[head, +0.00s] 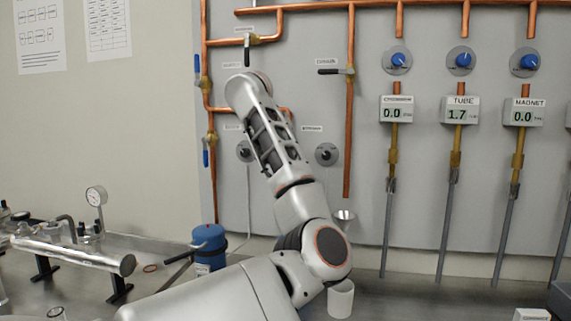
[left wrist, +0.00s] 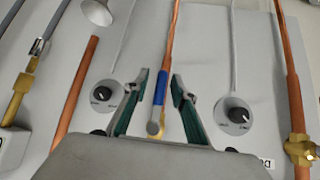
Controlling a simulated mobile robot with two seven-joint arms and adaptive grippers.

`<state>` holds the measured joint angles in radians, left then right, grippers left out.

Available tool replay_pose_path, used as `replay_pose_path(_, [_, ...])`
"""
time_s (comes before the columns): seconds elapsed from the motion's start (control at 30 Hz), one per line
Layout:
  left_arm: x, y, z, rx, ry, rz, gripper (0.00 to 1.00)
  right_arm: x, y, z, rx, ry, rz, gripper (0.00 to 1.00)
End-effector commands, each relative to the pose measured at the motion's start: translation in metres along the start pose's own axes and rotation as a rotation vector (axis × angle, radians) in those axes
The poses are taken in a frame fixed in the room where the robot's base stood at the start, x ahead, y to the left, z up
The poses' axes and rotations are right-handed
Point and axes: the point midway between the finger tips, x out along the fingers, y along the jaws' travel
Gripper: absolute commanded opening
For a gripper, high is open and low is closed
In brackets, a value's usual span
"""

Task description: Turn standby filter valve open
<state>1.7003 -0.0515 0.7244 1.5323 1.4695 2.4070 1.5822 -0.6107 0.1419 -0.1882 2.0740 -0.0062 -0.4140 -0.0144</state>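A valve with a blue lever handle (left wrist: 160,88) sits on a copper pipe (left wrist: 173,30) in the left wrist view. Its brass body (left wrist: 154,128) is partly behind my wrist, and the handle lies along the pipe. No readable label shows whether this is the standby filter valve. My left gripper (left wrist: 160,76) is open, with one green-padded finger on each side of the handle and visible gaps between. In the head view my left arm reaches up to the wall panel and hides the gripper and this valve. My right gripper is in neither view.
Black knobs (head: 246,151) and (head: 326,154) flank the arm. Blue-handled valves (head: 205,153) and black-handled valves (head: 335,71) sit on nearby pipes. Digital gauges (head: 397,110) are at right. A blue canister (head: 208,247) and white cup (head: 340,298) stand on the bench.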

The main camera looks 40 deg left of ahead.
Motion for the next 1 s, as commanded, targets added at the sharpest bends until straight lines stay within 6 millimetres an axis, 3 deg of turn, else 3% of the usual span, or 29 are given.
replay_pose_path(0.43, [-0.010,0.000,-0.001,0.002,0.002,-0.002,0.27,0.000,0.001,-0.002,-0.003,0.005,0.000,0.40])
replay_pose_path(0.8, [-0.081,0.001,-0.002,0.000,0.005,0.002,0.27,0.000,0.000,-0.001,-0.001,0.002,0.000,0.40])
replay_pose_path(1.0, [-0.109,0.001,-0.001,0.001,0.003,0.002,0.27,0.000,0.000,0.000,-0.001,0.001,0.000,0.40])
